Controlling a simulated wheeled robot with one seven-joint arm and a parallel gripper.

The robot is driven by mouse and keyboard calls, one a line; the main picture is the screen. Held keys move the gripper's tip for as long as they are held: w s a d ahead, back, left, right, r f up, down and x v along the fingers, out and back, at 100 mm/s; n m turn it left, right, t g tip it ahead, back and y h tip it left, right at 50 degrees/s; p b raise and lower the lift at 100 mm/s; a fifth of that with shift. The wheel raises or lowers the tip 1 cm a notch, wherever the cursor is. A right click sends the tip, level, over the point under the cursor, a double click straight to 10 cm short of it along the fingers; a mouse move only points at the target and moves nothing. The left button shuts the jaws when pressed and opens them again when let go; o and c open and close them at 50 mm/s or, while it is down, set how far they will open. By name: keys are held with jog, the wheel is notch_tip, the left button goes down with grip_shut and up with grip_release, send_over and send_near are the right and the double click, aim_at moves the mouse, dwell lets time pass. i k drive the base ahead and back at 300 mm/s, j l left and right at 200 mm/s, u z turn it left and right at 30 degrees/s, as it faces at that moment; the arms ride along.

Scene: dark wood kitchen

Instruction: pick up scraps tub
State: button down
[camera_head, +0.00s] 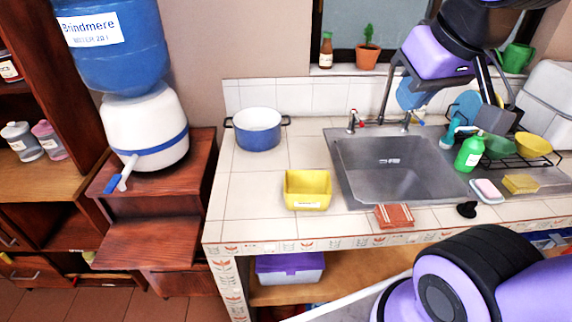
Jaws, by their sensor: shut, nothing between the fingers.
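A yellow, open-topped rectangular tub (307,190) with a pale label on its front stands upright on the tiled counter, left of the sink and near the front edge. I take it for the scraps tub; the label is too small to read. My gripper (411,98) is at the upper right, above the back of the sink near the tap. It is shut and empty, well apart from the tub, up and to its right. Its fingertips are small and partly hard to make out.
A blue pot (258,135) stands behind the tub. A green bottle (469,153) and dish rack crowd the right. Counter left of the tub is clear.

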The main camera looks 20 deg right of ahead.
aim_at(305, 191)
jog(key=i+j+z, duration=0.1)
jog(key=j+z, duration=0.3)
jog(key=j, duration=0.2)
jog(key=j+z, duration=0.35)
jog(key=j, duration=0.2)
jog(key=j+z, duration=0.4)
jog(key=j, duration=0.2)
jog(key=k, duration=0.05)
